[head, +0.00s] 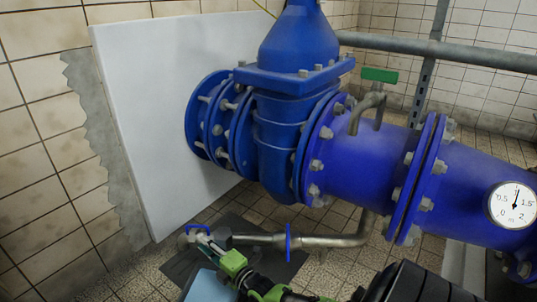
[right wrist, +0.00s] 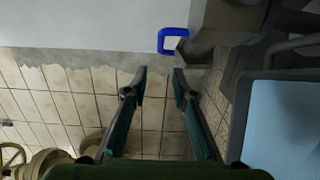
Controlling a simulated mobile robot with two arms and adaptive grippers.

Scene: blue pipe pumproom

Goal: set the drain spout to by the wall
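The drain spout is a grey metal pipe (head: 335,241) that runs left, low under the big blue pipe. A small blue loop (head: 198,228) shows at its left end, near the white wall panel. A second blue piece (head: 288,243) sits midway along it. My right gripper (head: 210,245), green and black, is close to the spout's left end. In the right wrist view its two fingers (right wrist: 159,75) are apart with only tiles between them. The blue loop (right wrist: 173,41) shows just beyond and right of the fingertips there. I cannot tell whether the gripper touches the spout. My left gripper is not in view.
The big blue flanged pipe (head: 370,160) with a gauge (head: 513,204) hangs above the spout. A white panel (head: 160,120) and tiled wall (head: 40,130) stand at the left. A light blue thing (head: 203,287) is below the gripper; a dark mat (head: 235,225) lies on the floor.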

